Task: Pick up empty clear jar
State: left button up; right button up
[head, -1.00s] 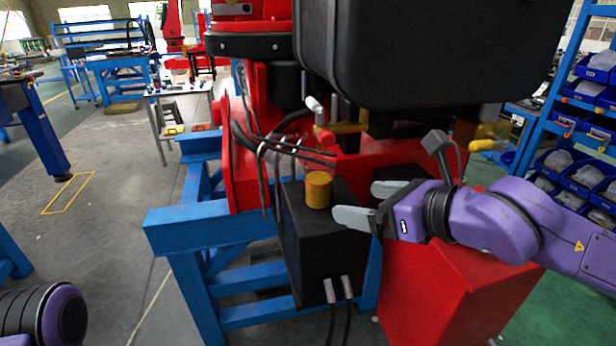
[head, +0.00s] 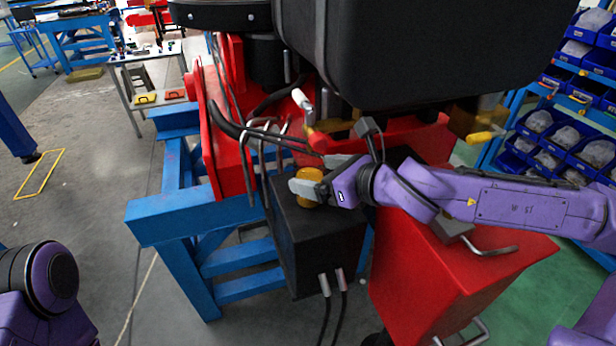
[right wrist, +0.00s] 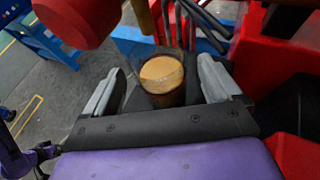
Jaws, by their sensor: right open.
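An amber-yellow jar (head: 312,174) stands upright on top of a black box (head: 312,240); one finger hides its middle in the head view. In the right wrist view it is a see-through jar (right wrist: 162,82) with an orange-tan round face on top and a darker brown body; whether it is empty I cannot tell. My right gripper (head: 322,175) is open, with one finger on each side of the jar. In the right wrist view the gripper (right wrist: 160,68) shows gaps between jar and both fingers. My left gripper is out of view; only part of my left arm shows.
A large black case (head: 420,50) overhangs the jar's area. Dark cables and metal hooks (head: 262,140) are just left of the jar. A red cabinet (head: 450,260) stands to the right, on the near side. A blue stand frame (head: 165,220) stands left.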

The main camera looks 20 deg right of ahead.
jog(key=b+x, duration=0.3)
jog(key=x, duration=0.1)
jog(key=shift+s+f, duration=0.1)
jog(key=shift+f, duration=0.1)
jog(key=shift+w+a, duration=0.3)
jog(key=shift+w, duration=0.15)
jog(key=shift+s+d+r, duration=0.15)
jog(key=shift+s+d, duration=0.05)
jog(key=c, duration=1.2)
jog(key=shift+w+a, duration=0.1)
